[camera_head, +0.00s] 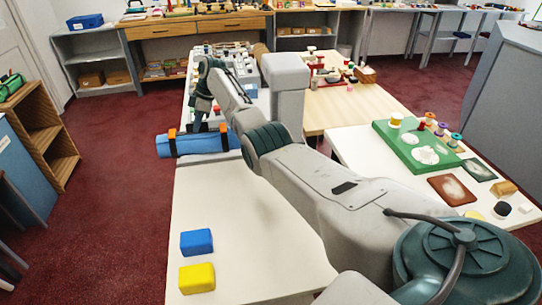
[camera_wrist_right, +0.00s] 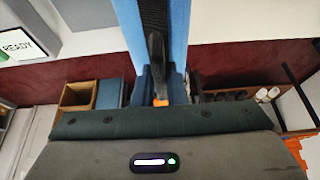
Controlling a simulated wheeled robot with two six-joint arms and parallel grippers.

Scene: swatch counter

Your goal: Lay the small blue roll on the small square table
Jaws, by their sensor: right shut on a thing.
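The blue roll (camera_head: 198,144) lies level across the far part of the white table, its left end reaching past the table's left edge. Two dark bands with orange tips cross it. My right gripper (camera_head: 205,126) comes down from above and is shut on the roll. Whether the roll touches the tabletop I cannot tell. In the right wrist view the roll (camera_wrist_right: 180,35) runs up the middle, with my right gripper (camera_wrist_right: 160,85) against it. Which surface is the small square table I cannot tell for sure. My left gripper is not in view.
The white table (camera_head: 235,235) is bare near its front except for a blue block (camera_head: 196,242) and a yellow block (camera_head: 197,278). A wood-topped table (camera_head: 350,105) holds items at its back. A white table at right holds a green tray (camera_head: 398,148). A shelf (camera_head: 45,135) stands left.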

